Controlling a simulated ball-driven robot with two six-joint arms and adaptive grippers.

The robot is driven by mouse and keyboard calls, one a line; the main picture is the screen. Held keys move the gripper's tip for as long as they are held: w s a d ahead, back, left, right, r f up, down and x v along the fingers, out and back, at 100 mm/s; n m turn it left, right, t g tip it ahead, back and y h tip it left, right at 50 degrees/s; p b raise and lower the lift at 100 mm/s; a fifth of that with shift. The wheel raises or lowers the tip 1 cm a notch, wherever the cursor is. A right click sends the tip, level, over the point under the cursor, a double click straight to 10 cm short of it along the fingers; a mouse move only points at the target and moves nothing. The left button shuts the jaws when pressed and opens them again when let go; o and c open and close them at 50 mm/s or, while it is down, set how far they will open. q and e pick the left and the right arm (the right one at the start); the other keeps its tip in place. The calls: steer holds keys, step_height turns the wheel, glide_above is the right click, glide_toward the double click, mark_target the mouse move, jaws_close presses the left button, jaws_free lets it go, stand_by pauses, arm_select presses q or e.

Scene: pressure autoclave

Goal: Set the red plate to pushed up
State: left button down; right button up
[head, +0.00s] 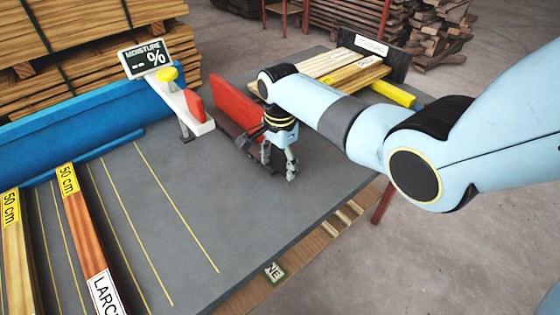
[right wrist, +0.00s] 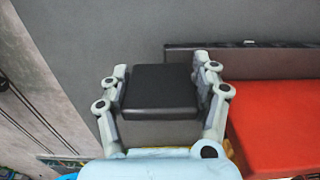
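The red plate (head: 240,104) is a long board standing on edge on the grey table, left of my right gripper in the head view. It fills the right side of the right wrist view (right wrist: 275,125), beside a dark rail. My right gripper (head: 279,166) points down close to the plate. In the right wrist view its fingers (right wrist: 160,80) are spread apart on both sides of a dark block (right wrist: 160,92). The fingers lie close along the block's sides; I cannot tell whether they press on it. My left gripper is not in view.
A white arm with a yellow knob (head: 167,74) and a moisture display (head: 146,58) stand left of the plate. A blue beam (head: 75,125) runs along the table's left. Labelled boards (head: 85,235) lie at front left. Yellow-marked slats (head: 355,75) lie behind. The table middle is clear.

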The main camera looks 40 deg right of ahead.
jaws_close()
steer(key=d, duration=1)
steer(key=shift+w+d, duration=0.2)
steer(key=shift+w, duration=0.2)
steer(key=shift+o, duration=2.3)
jaws_free()
step_height(320, 180, up, 12)
